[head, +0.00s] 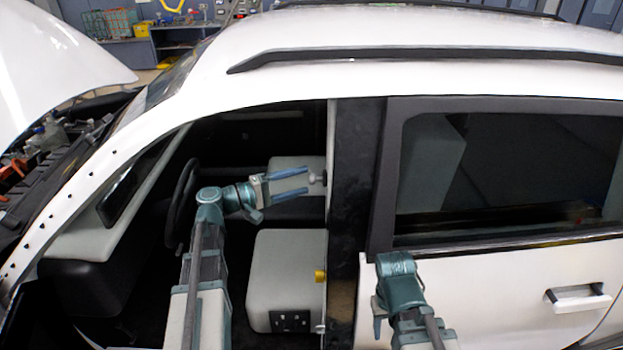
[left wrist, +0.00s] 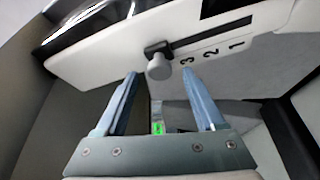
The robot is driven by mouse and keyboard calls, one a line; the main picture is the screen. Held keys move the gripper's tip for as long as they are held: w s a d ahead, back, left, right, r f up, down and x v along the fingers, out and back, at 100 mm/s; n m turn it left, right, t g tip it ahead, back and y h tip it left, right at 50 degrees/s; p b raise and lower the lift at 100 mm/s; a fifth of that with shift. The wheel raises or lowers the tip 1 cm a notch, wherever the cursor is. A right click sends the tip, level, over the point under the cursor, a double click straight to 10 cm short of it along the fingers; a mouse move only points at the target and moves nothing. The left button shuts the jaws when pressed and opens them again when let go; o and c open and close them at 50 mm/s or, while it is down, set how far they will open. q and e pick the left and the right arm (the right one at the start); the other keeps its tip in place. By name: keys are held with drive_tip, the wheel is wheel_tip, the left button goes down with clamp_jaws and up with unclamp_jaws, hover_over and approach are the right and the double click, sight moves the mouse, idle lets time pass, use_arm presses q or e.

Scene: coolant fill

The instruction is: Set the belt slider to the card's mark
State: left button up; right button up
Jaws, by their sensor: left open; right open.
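The belt slider (left wrist: 159,66), a grey round knob on a black base, sits on a pale pillar trim panel (left wrist: 110,48) in the left wrist view. It stands at the 3 end of a black slot (left wrist: 222,29), beside the printed marks 3, 2 and 1. The knob also shows in the head view (head: 317,179). My left gripper (head: 307,182) is open, its fingertips on either side of the knob in the left wrist view (left wrist: 160,74); contact cannot be told. My right arm is low in front of the rear door, its fingers hidden. I cannot make out a card.
The white car's front door opening frames the steering wheel (head: 181,205) and a pale seat (head: 278,268). A dark pillar (head: 352,200) and the rear door (head: 500,285) lie to the right. A small yellow piece (head: 319,276) and a green patch (left wrist: 158,127) also show.

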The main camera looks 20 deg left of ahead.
sight(311, 178)
use_arm(q)
drive_tip(key=shift+x, duration=2)
clamp_jaws()
